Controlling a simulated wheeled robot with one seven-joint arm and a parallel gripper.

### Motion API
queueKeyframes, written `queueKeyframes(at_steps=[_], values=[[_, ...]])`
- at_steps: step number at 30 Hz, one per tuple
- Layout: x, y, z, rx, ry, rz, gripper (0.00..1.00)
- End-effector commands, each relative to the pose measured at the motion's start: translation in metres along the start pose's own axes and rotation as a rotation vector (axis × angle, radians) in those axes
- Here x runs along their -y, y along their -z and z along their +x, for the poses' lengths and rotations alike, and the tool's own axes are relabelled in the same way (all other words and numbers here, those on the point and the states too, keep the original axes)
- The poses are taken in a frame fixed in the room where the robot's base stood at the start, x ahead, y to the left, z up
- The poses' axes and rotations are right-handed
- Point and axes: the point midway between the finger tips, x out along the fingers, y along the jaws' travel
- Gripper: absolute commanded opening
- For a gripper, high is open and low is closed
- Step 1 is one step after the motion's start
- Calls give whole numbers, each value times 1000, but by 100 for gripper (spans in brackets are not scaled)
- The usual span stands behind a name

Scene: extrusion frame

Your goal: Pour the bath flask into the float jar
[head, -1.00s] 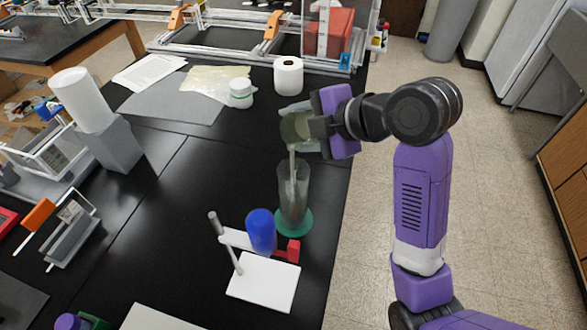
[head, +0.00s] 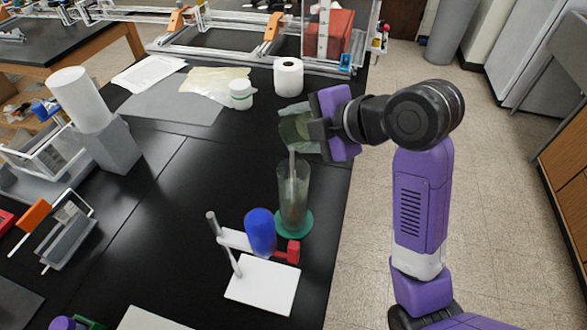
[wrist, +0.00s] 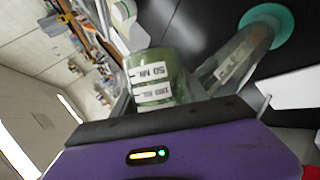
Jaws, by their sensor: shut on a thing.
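The bath flask (head: 295,128), a greenish clear vessel, is held tilted above the float jar. In the wrist view it shows printed volume labels (wrist: 157,83). My gripper (head: 320,124) is shut on it from the right. The float jar (head: 294,195) is a tall clear cylinder standing upright on a round green base (head: 303,224). A pale stream (head: 292,165) runs from the flask down into the jar's mouth. The jar also shows in the wrist view (wrist: 238,62), beyond the flask. The liquid level in the jar is hard to tell.
A white-based stand (head: 262,285) with a blue rounded object (head: 260,232) and a red clamp (head: 288,252) stands close in front of the jar. A white roll (head: 288,77) and a small white jar (head: 241,94) stand behind. The bench's right edge runs close by.

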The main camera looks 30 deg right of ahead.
Motion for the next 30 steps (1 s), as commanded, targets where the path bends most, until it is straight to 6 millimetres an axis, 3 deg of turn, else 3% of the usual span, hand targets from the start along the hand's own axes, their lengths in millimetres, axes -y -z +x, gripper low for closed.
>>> queueKeyframes(at_steps=[30], values=[[3, -1, 2, 34, -23, -54, 2]])
